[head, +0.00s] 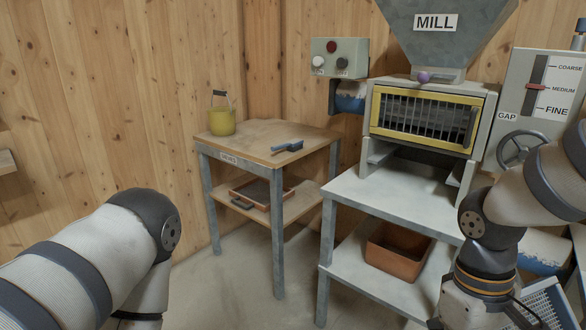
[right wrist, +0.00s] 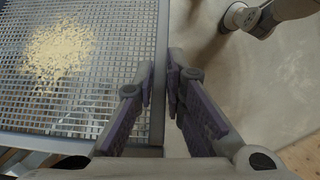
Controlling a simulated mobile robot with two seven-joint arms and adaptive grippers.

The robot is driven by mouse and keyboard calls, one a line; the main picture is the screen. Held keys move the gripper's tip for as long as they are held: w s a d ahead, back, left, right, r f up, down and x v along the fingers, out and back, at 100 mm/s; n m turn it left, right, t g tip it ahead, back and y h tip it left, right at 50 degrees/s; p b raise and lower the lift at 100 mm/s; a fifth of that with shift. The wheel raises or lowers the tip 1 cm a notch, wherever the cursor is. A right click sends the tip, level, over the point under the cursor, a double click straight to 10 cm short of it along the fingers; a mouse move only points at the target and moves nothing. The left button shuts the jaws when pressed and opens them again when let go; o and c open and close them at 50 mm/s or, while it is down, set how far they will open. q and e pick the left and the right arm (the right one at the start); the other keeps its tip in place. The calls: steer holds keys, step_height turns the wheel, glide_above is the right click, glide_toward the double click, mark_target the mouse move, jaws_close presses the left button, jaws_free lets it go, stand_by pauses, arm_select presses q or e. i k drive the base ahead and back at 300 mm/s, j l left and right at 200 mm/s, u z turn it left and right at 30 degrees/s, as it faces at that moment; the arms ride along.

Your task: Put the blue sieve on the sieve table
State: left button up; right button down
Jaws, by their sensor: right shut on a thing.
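A mesh sieve (right wrist: 100,95) with a heap of pale yellow meal on it fills the left of the right wrist view. Its rim looks grey there, and I cannot make out blue. My right gripper (right wrist: 160,82) is shut on its edge, one finger on each side of the rim. A corner of mesh (head: 548,303), apparently the same sieve, shows at the bottom right of the head view. The wooden-topped table (head: 262,132) with a small label stands left of the mill, away from my right gripper. My left arm shows at lower left, its gripper out of view.
The table top carries a yellow bucket (head: 222,122) at back left and a blue-handled brush (head: 288,147) near the right. A framed tray (head: 262,188) lies on its lower shelf. The mill stand (head: 385,200), with a brown bin (head: 398,252) below, stands right of the table.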

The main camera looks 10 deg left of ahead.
mark_target(258, 139)
steer(key=i+j+u, duration=0.35)
steer(key=j, duration=0.2)
steer(key=i+j+u, duration=0.25)
steer(key=j+u, duration=0.15)
steer(key=j, duration=0.1)
